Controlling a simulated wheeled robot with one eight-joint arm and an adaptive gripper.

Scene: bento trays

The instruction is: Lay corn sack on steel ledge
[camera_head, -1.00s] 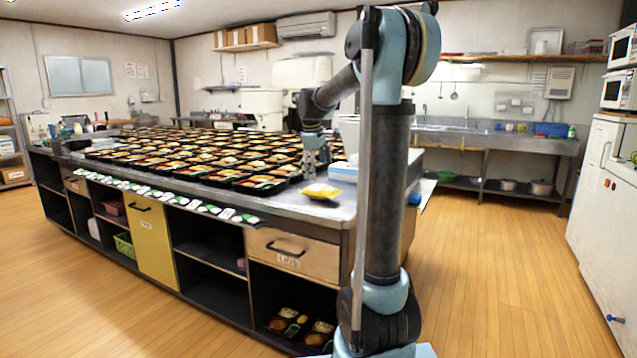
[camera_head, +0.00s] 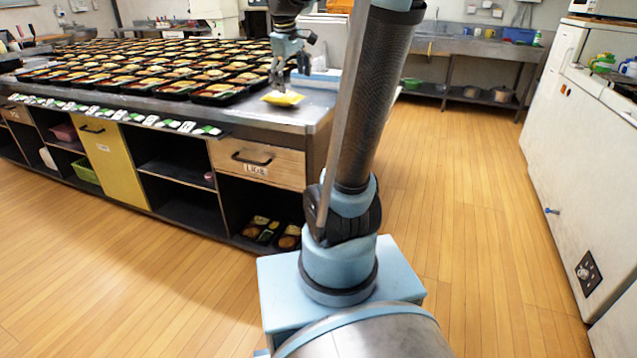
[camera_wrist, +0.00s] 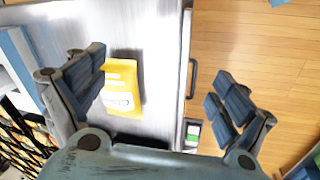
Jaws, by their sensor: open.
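The corn sack, a small yellow pouch with a white label (camera_head: 283,98), lies flat on the steel top (camera_head: 318,112) of the island, close to its right corner. My gripper (camera_head: 292,74) points down just above and behind the sack in the head view. In the wrist view my open gripper (camera_wrist: 160,90) has its dark fingers spread wide. The yellow sack (camera_wrist: 122,88) lies between them, nearer the left finger; the right finger overhangs the floor. Nothing is held. I cannot tell which part is meant by the steel ledge; the island's bare metal edge strip (camera_wrist: 172,60) shows beside the sack.
Rows of black bento trays (camera_head: 215,94) fill the island top left of the sack. A white-and-blue box (camera_head: 322,80) stands just behind it. A steel sink counter (camera_head: 470,48) runs along the back wall. Wooden floor is clear to the right.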

